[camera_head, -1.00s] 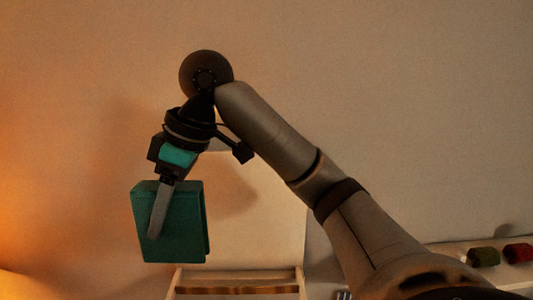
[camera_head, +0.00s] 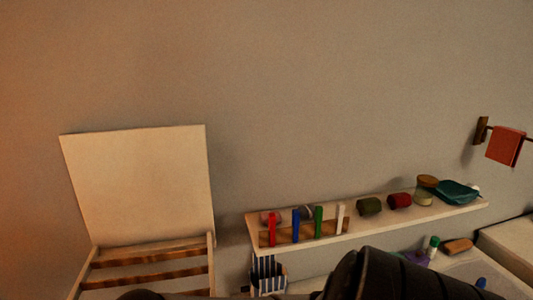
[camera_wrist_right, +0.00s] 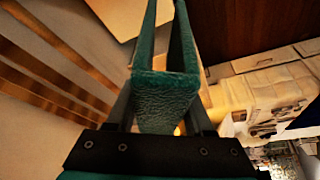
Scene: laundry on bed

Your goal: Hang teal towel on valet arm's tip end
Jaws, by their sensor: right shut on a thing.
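My right gripper (camera_wrist_right: 160,108) is shut on the folded teal towel (camera_wrist_right: 165,92) in the right wrist view. The towel's folded edge is between the fingers and its two layers stretch away beyond them. Neither this gripper nor the towel shows in the head view. A wall-mounted rod with a wooden bracket (camera_head: 481,130), which looks like the valet arm, is at the head view's right edge. A red cloth (camera_head: 506,146) hangs over it. The rod's right end is cut off by the frame. My left gripper is not in view.
A long wall shelf (camera_head: 400,218) holds colored upright pieces, rolled cloths (camera_head: 369,206), a jar (camera_head: 426,189) and a teal dustpan-like item (camera_head: 457,192). A slatted frame with a raised pale panel (camera_head: 140,185) stands at left. The wall above the shelf is bare.

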